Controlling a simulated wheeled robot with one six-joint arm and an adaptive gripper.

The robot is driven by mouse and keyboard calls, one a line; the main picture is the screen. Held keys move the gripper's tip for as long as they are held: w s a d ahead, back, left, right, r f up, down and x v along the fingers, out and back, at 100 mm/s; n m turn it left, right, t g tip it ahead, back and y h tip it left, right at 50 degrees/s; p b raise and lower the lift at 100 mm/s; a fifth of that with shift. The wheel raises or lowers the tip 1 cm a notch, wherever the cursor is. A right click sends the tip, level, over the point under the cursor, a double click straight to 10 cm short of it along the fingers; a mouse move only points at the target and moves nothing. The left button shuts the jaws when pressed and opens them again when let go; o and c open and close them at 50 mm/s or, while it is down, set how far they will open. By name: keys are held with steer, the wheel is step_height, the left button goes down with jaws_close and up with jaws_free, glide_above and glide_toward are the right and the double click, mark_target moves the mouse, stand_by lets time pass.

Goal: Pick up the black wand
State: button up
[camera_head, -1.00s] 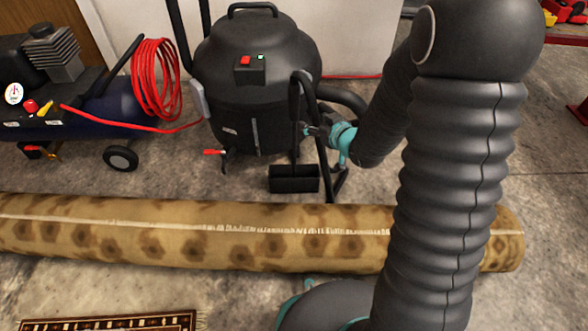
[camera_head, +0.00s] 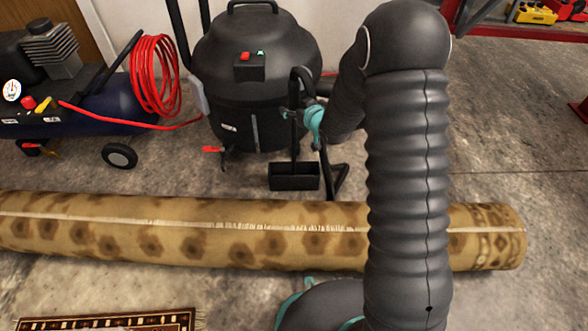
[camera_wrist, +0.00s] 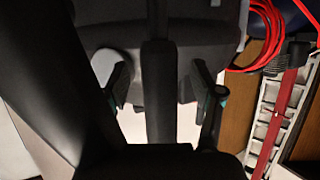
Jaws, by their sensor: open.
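The black wand (camera_head: 295,143) stands upright in front of the black vacuum drum (camera_head: 258,95), its lower end at a black box-like foot (camera_head: 294,177). My gripper (camera_head: 296,113) is at the wand's upper part, reaching in from the right. In the wrist view, my gripper (camera_wrist: 165,95) is open, with one finger on each side of a dark upright bar (camera_wrist: 158,90) that looks like the wand. Gaps show between the bar and both fingers. My arm hides part of the area to the right of the wand.
A rolled patterned rug (camera_head: 180,235) lies across the floor in front of the vacuum. A blue compressor (camera_head: 75,112) with a coiled red hose (camera_head: 155,78) stands at left. A red shelf (camera_head: 520,32) is at the upper right.

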steer(key=shift+w+a+f, duration=0.15)
steer(key=shift+w+a, duration=0.05)
steer(key=shift+w, duration=0.2)
steer(key=c, duration=1.1)
steer(key=shift+c, duration=0.7)
